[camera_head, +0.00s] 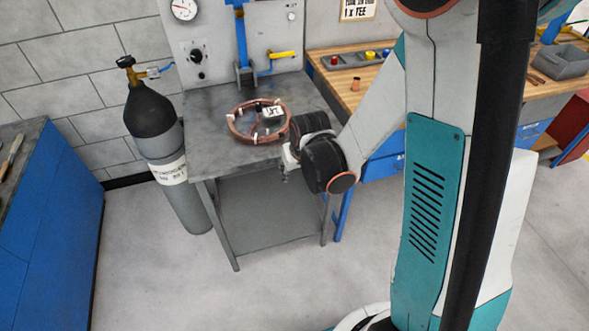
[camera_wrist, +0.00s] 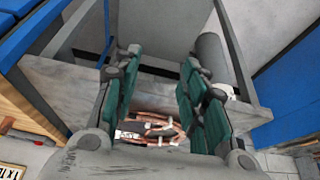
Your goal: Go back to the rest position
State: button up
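In the wrist view the coil (camera_wrist: 155,129) shows between the finger bases, beyond the palm. My gripper (camera_wrist: 160,62) has its two green-padded fingers well apart, with nothing held between them. In the head view my wrist is at the table's front right edge, beside the coil, and the fingers are mostly hidden by it.
A dark-topped gas cylinder (camera_head: 155,128) stands left of the table. A gauge panel (camera_head: 222,50) is behind it. A wooden workbench (camera_head: 345,92) with a tray of coloured parts (camera_head: 355,60) is to the right. A blue cabinet (camera_head: 50,215) is at the far left. The floor in front is clear.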

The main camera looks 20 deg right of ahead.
dwell(0.5)
jog(key=s+r+t, duration=0.2)
jog(key=s+r, duration=1.5)
jog(key=r, duration=0.4)
jog(key=shift+s+t, duration=0.2)
jog(key=shift+t, duration=0.1)
